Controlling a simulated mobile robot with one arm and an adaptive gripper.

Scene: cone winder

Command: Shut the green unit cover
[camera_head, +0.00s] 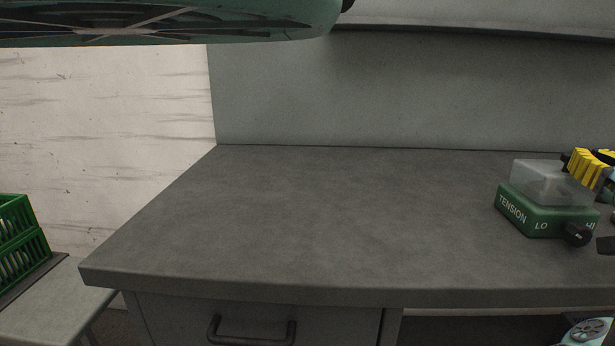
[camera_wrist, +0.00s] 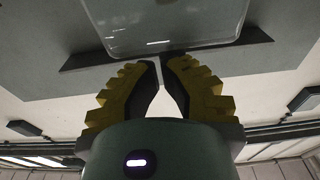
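The green unit (camera_head: 520,212), marked TENSION, LO and HI, stands on the right side of the worktop. Its clear cover (camera_head: 540,178) shows as a translucent box low over the green base; I cannot tell whether it is fully seated. My gripper (camera_head: 570,163), with yellow ribbed fingers, is at the right edge, close to the cover's upper right side. In the wrist view, the gripper (camera_wrist: 163,60) has its fingertips nearly together with nothing seen between them. A clear panel with rounded corners (camera_wrist: 165,25), apparently the cover, lies just beyond the tips. Contact is unclear.
A black knob (camera_head: 577,234) sticks out from the unit's front. The grey worktop (camera_head: 320,220) is bare left of the unit. A green crate (camera_head: 20,235) stands at far left. A large greenish round part (camera_head: 170,25) overhangs the top left.

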